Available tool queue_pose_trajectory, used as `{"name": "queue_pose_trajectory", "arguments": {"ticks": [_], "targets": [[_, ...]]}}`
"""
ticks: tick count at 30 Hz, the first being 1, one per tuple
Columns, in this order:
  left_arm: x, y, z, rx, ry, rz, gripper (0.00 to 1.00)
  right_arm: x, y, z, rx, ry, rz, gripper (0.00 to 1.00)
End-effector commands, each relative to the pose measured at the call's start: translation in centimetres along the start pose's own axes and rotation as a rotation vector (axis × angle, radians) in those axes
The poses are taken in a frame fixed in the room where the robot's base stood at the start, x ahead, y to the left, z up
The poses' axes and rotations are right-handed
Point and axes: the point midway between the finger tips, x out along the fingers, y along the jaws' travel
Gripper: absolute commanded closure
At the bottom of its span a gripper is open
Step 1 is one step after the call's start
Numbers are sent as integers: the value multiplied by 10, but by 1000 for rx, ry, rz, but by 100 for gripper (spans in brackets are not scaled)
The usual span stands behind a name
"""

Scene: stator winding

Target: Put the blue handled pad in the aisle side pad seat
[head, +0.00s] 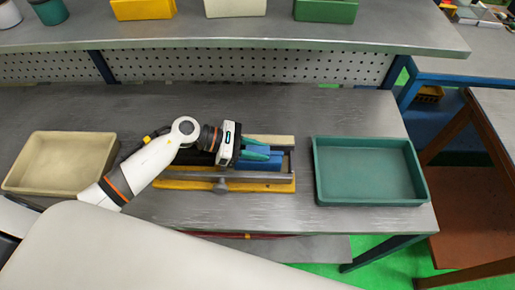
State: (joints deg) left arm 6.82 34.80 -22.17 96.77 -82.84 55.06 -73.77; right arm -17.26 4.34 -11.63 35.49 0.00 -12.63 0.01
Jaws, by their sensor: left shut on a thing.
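A fixture with a yellow base (209,185) lies in the middle of the grey bench, with a grey bar along its front. A blue block-like piece (262,163), which looks like the blue handled pad, sits low within the fixture near its right end. My left gripper (266,150) reaches in from the left with its teal fingers over this piece, shut on it. The fingers and gripper body hide its handle and part of the fixture. I cannot make out the separate pad seats or whether the pad is fully seated. My right gripper is not in view.
A beige tray (32,162) stands at the left and a teal tray (323,177) at the right; both look empty. A shelf (236,39) with several bins runs across the back. Bare bench shows between fixture and teal tray.

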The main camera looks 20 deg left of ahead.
Motion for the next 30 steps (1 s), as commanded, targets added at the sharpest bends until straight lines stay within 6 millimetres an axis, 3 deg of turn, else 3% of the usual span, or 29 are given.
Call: {"name": "queue_pose_trajectory", "arguments": {"ticks": [3,4,7,19,23,30], "targets": [[2,0,3,1,2,0,100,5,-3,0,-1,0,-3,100],[1,0,2,0,0,0,70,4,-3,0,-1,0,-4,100],[1,0,2,0,0,0,53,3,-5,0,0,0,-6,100],[-3,0,-1,0,-1,-1,53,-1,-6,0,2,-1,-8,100],[-24,-1,4,2,-4,-3,53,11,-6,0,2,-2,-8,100],[-76,0,5,1,-5,-2,53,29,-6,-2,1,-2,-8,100]]}}
